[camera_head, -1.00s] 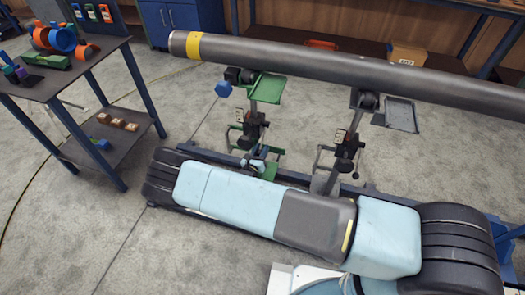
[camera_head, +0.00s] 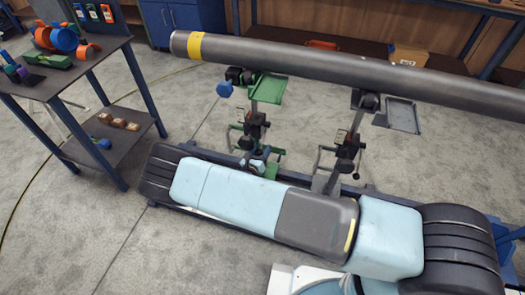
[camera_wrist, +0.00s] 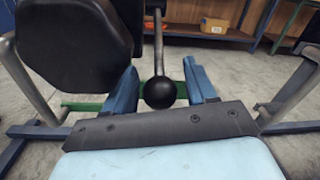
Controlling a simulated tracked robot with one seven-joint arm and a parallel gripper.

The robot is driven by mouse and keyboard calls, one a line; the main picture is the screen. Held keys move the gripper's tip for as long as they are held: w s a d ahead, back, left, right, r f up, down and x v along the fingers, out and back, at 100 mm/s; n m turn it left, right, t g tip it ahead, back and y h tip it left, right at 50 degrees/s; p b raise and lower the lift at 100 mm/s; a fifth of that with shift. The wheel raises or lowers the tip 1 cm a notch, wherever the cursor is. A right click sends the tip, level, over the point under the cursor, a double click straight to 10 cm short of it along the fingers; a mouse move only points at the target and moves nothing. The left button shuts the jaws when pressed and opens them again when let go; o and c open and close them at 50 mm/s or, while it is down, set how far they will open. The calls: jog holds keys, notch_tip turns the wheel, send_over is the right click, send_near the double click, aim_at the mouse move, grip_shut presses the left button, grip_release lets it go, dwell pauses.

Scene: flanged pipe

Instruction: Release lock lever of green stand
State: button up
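The green stand (camera_head: 268,90) stands under the left part of the grey pipe (camera_head: 330,65), with its lower part partly behind my arm. In the wrist view, a round black knob (camera_wrist: 160,92) sits at the end of a thin grey lever rod (camera_wrist: 158,45). My gripper (camera_wrist: 160,85) has its two blue fingers apart, one on each side of the knob. A narrow gap shows on both sides of the knob, so the fingers do not appear closed on it. In the head view, my arm hides most of the gripper and the lever.
A second grey stand (camera_head: 348,145) holds the pipe further right. A table (camera_head: 85,70) with coloured parts stands at the left. A large black part (camera_wrist: 75,45) lies close to the left finger in the wrist view. Open floor lies between the table and stands.

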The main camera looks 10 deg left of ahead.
jog(key=s+a, duration=0.2)
jog(key=s, duration=1.1)
jog(key=shift+s, duration=0.35)
jog(key=w+n+h, duration=0.1)
jog(key=w, duration=0.3)
jog(key=w+d+n+h, duration=0.1)
jog(key=w, duration=0.4)
jog(key=w+d+n, duration=0.1)
jog(key=w, duration=0.4)
jog(key=shift+d+r+n+g+h, duration=0.1)
jog(key=shift+d+n+g+h, duration=0.05)
jog(key=shift+n+g+h, duration=0.2)
jog(key=shift+c, duration=0.3)
grip_shut()
dwell(0.4)
